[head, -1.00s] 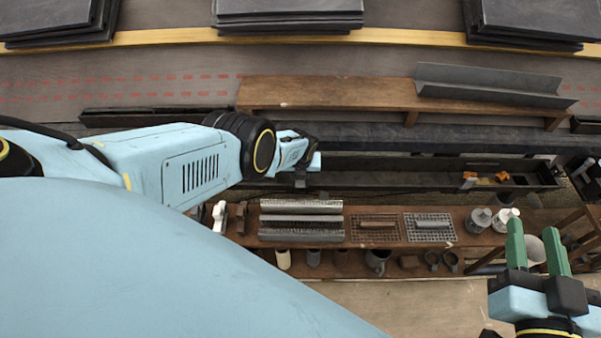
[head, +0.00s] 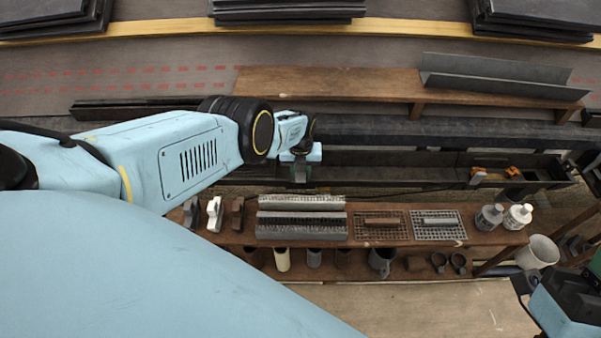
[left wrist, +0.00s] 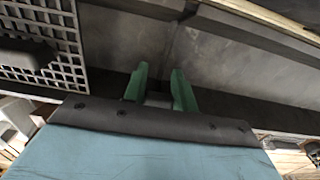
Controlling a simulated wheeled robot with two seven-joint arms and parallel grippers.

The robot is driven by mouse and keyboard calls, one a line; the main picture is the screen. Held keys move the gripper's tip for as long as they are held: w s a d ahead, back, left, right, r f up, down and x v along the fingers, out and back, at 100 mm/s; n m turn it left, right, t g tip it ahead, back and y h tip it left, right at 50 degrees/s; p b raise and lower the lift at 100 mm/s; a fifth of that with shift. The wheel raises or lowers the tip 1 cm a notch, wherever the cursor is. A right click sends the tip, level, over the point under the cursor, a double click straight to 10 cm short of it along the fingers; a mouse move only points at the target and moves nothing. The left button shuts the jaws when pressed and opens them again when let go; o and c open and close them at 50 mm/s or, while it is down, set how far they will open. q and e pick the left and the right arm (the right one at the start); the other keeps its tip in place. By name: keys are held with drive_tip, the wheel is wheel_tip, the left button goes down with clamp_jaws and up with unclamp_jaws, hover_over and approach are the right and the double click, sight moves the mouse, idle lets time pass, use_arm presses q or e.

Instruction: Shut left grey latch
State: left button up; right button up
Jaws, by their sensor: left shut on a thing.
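My left gripper (head: 300,172) reaches down at the long dark trough (head: 400,158) below the bench. In the left wrist view its green fingers (left wrist: 158,88) are shut on a small grey piece (left wrist: 158,100), mostly hidden between them. I cannot tell for sure that this piece is the left grey latch. In the head view the arm and wrist cover the spot.
A shelf (head: 380,240) below the trough holds grey lengths (head: 300,203), mesh pieces (head: 438,224), small brackets (head: 214,213) and white-capped bottles (head: 517,217). A wooden plank (head: 330,84) carries a grey metal channel (head: 500,78). Orange pieces (head: 490,171) lie at the trough's right end.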

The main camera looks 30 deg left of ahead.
use_arm(q)
drive_tip(key=shift+a, duration=0.1)
drive_tip(key=shift+c, duration=0.2)
drive_tip(key=o, duration=1)
